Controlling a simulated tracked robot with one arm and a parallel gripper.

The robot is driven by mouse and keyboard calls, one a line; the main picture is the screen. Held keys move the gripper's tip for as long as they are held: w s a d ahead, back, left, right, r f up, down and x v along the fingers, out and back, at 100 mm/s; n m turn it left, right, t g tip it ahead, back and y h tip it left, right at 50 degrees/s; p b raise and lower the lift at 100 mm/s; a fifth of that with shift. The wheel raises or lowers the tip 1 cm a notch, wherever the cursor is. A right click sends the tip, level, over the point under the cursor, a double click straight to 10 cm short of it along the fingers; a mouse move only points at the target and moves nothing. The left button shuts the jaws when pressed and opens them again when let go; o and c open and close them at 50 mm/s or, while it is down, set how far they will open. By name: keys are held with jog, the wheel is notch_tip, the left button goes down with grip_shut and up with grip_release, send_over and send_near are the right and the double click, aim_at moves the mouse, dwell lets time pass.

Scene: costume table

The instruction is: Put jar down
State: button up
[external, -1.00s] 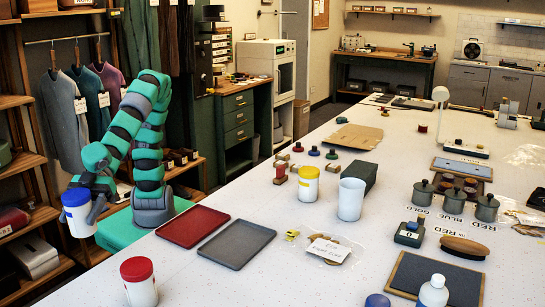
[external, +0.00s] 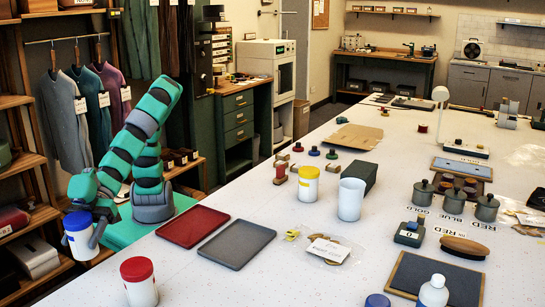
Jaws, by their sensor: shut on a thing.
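A white jar with a blue lid (external: 78,236) is at the left edge of the table. My gripper (external: 92,232) is shut on this jar from its right side. The jar is upright. Whether its bottom touches a surface cannot be told from this view. A white jar with a red lid (external: 139,282) stands on the table in front, to the right of the held jar. A white jar with a yellow lid (external: 308,184) stands farther back on the table.
A red tray (external: 193,227) and a grey tray (external: 237,244) lie right of my arm. A white cup (external: 350,199) and a dark block (external: 360,176) stand beyond them. Wooden shelves (external: 30,210) border the left. Bare white table (external: 215,285) lies in front of the trays.

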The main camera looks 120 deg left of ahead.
jog(key=shift+w+d+r+p, duration=0.15)
jog(key=shift+d+p, duration=0.15)
jog(key=shift+p, duration=0.05)
jog(key=w+d, duration=0.2)
jog(key=d, duration=0.1)
jog(key=w+d+f+b, duration=0.1)
jog(key=w+d, duration=0.2)
jog(key=d, duration=0.1)
jog(key=w+d, duration=0.2)
jog(key=d, duration=0.2)
jog(key=shift+w+d+f, duration=0.1)
jog(key=shift+w+f, duration=0.2)
jog(key=shift+w, duration=0.1)
jog(key=shift+f+b, duration=0.85)
jog(key=shift+f, duration=0.9)
jog(key=o, duration=1.2)
jog(key=shift+c, duration=0.2)
